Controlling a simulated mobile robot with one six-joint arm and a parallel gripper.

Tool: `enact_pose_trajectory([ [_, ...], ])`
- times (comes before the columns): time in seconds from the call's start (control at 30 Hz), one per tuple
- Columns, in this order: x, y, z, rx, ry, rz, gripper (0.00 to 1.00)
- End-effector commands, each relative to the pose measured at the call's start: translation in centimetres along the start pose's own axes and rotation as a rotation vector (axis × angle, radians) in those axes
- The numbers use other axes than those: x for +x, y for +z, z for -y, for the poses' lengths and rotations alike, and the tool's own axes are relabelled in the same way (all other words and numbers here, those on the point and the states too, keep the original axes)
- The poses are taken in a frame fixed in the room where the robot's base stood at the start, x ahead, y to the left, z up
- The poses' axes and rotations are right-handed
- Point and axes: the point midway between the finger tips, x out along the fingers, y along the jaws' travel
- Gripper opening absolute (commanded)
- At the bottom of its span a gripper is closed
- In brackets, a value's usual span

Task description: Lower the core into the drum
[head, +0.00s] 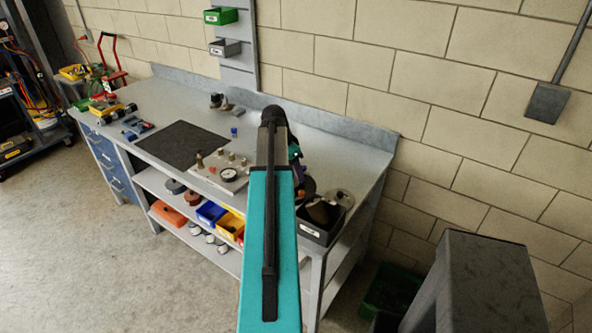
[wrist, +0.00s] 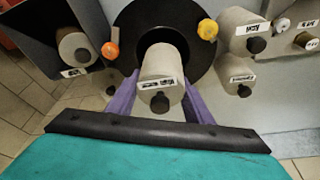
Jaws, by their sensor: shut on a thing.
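The core is a cream cylinder (wrist: 160,68) with a white label and a black knob on its near end. My gripper (wrist: 160,90) has purple fingers on both sides of the core and is shut on it. The drum is a wide black ring (wrist: 130,22) with a dark round opening. In the wrist view the core overlaps this opening; I cannot tell whether its far end is above the rim or inside. In the head view my teal arm hides the core and most of the drum, and a bit of purple finger (head: 300,185) shows.
Similar labelled cylinders stand right of the drum (wrist: 243,32) and in a dark bin (wrist: 92,15) on the left. An orange knob (wrist: 110,50) and a yellow knob (wrist: 207,29) sit close to the drum. The workbench (head: 165,97) has a black mat (head: 182,145) and a gauge panel (head: 222,170).

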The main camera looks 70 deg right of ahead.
Motion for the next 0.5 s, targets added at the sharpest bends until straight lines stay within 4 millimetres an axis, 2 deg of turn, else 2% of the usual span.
enact_pose_trajectory([
  [0.5, 0.45, 0.09, -0.02, 0.001, 0.0, 0.0, 0.15],
])
